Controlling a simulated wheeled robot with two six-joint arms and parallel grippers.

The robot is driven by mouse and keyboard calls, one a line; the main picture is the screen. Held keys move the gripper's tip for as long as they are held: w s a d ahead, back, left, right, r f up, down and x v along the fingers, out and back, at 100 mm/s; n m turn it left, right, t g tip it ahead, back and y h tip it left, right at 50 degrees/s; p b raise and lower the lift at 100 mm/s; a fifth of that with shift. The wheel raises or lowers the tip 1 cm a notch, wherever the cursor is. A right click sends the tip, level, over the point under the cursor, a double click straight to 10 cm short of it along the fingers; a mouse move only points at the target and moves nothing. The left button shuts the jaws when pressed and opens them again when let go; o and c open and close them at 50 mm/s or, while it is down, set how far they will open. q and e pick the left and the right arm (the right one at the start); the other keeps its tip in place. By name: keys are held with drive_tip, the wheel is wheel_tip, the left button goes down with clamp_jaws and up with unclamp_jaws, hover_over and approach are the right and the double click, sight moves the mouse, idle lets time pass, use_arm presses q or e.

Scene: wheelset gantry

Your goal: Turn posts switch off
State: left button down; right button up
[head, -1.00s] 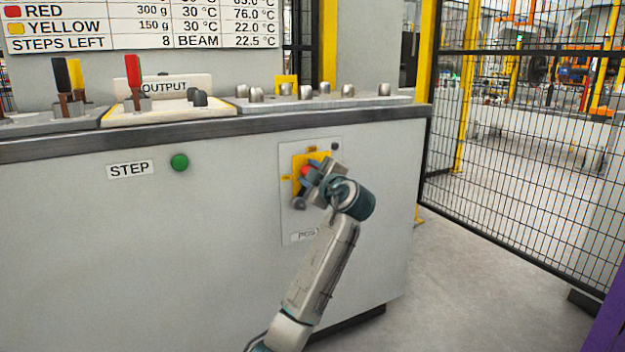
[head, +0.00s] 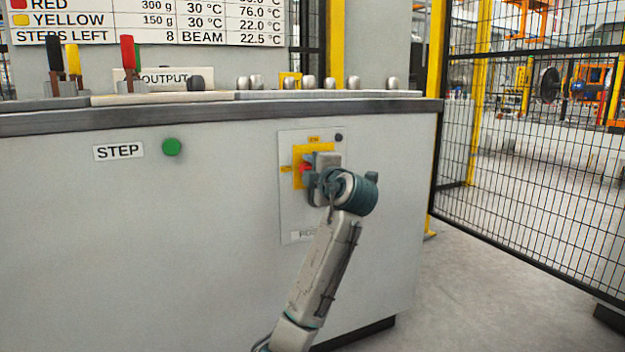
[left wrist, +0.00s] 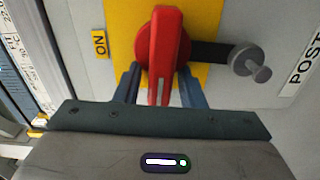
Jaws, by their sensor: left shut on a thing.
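The posts switch has a red handle (left wrist: 164,45) on a yellow plate (left wrist: 118,14), on the cabinet front. In the left wrist view its white-marked end points down, between my fingers, at right angles to the ON label (left wrist: 99,43) on the left. My left gripper (left wrist: 160,88) is shut on the red handle, a finger on each side. In the head view my left gripper (head: 318,176) covers most of the handle; red shows at its left. The yellow plate (head: 299,152) shows around it. Any label under the gripper is hidden. My right gripper is out of view.
A dark arm with a grey knob (left wrist: 250,62) sits beside the switch, near the POSTS label (left wrist: 305,58). A green STEP button (head: 172,147) is left on the cabinet (head: 100,230). Levers and knobs line its top. A mesh fence (head: 530,170) stands right, beyond open floor.

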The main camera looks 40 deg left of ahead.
use_arm(q)
drive_tip(key=shift+f+n+b, duration=0.3)
drive_tip(key=shift+n+b, duration=0.05)
drive_tip(key=shift+n, duration=0.05)
drive_tip(key=c, duration=1.3)
unclamp_jaws()
drive_tip(key=shift+r, duration=0.1)
drive_tip(key=shift+d, duration=0.15)
drive_tip(key=shift+s+d+r+p, duration=0.1)
drive_tip(key=shift+d+p, duration=0.2)
drive_tip(key=shift+p+v, duration=1.9)
drive_tip(key=shift+v, duration=3.1)
